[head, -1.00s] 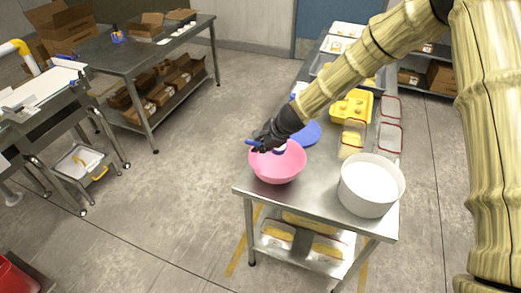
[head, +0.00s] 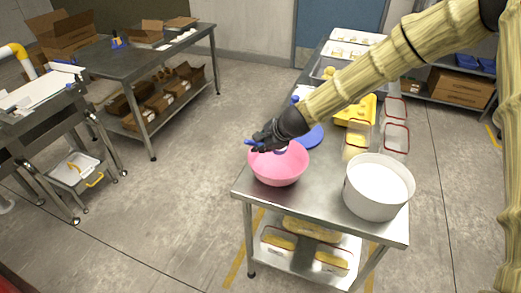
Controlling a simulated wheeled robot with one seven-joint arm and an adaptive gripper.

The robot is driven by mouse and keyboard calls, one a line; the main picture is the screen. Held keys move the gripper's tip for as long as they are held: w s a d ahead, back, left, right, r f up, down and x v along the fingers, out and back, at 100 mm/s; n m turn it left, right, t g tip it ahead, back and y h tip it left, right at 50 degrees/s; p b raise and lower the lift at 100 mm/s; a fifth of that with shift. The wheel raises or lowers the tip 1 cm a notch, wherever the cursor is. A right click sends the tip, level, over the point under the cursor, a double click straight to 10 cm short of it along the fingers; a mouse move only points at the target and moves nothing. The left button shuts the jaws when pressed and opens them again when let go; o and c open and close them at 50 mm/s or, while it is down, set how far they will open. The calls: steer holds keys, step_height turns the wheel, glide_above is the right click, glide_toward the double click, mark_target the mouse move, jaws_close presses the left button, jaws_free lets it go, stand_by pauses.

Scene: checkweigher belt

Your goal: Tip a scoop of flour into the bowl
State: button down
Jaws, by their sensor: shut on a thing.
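A pink bowl (head: 280,172) stands on the steel table (head: 318,203) near its left edge. My gripper (head: 262,144) is over the bowl's back rim, shut on a scoop. The blue scoop handle (head: 252,142) sticks out to the left of the gripper, and a small pale part of the scoop shows under it, above the bowl. Whether the scoop holds flour is too small to tell. A large white tub (head: 377,190) with white contents stands at the table's front right corner.
A blue round lid or plate (head: 310,137) lies behind the bowl. A yellow tray (head: 355,109) and clear red-rimmed containers (head: 395,138) stand farther back on the right. The table top between bowl and tub is clear.

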steer(key=shift+s+f+n+t+y+b, duration=0.2)
steer(key=shift+t+b, duration=0.6)
steer(key=shift+b, duration=2.95)
steer(key=shift+s+f+n+t+y+b, duration=0.1)
steer(key=shift+n+t+y+b, duration=0.45)
steer(key=shift+b, duration=3.2)
steer(key=shift+s+f+m+t+y+b, duration=0.15)
steer(key=shift+t+b, duration=0.9)
steer(key=shift+b, duration=2.7)
steer(key=t+b, duration=0.1)
steer(key=b, duration=0.4)
steer(key=n+t+y+b, duration=0.1)
steer(key=b, duration=0.5)
steer(key=t+b, duration=0.2)
steer(key=b, duration=0.4)
steer(key=shift+s+d+f+y, duration=0.1)
steer(key=shift+f+y, duration=0.2)
steer(key=shift+y, duration=0.1)
steer(key=shift+s+r+n+t+b, duration=0.15)
steer(key=shift+n+t+b, duration=0.15)
steer(key=shift+b, duration=0.9)
